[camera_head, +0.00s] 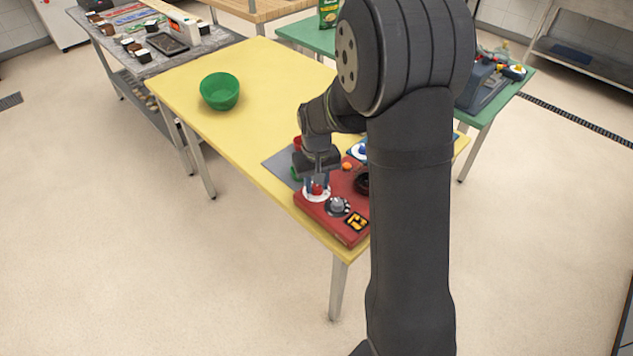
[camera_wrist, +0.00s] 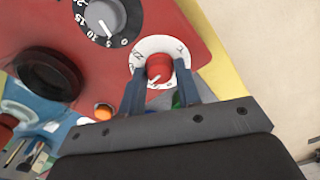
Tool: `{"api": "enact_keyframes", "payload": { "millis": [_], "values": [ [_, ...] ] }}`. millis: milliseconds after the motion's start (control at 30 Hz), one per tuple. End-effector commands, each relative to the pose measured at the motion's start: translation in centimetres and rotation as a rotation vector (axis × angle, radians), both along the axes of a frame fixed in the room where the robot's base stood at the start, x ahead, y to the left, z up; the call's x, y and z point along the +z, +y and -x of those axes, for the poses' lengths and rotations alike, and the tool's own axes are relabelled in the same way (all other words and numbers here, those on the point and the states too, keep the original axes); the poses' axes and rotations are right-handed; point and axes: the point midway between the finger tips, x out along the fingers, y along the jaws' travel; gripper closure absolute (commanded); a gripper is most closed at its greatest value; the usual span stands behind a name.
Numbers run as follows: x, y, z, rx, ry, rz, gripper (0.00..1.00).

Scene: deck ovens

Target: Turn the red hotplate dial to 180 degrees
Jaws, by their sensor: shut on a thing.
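The red hotplate dial (camera_wrist: 159,68) sits on a round white scale plate on the red hotplate (camera_wrist: 193,25). In the head view, the dial (camera_head: 317,188) is at the hotplate's left corner. My gripper (camera_wrist: 159,80) is shut on the dial, with one finger on each side of it. In the head view, my gripper (camera_head: 318,176) points down over the dial. A pale pointer mark shows low on the dial's face in the wrist view. The scale's numbers are too small to read, so the dial's angle cannot be told.
A grey dial (camera_wrist: 104,16) with a black numbered scale is beside the red one. The hotplate stands on a yellow table (camera_head: 205,67) near its front edge. A green bowl (camera_head: 219,92) stands farther back. My arm hides the table's right part.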

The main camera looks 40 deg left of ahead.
Motion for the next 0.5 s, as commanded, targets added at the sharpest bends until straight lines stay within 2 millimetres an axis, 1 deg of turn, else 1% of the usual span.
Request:
{"api": "enact_keyframes", "payload": {
  "millis": [433, 467, 500],
  "values": [
    [0.02, -0.01, 0.0, -0.009, 0.0, 0.0, 0.92],
    [0.02, -0.01, 0.0, -0.009, 0.0, 0.0, 0.65],
    [0.02, -0.01, 0.0, -0.009, 0.0, 0.0, 0.58]
  ]
}}
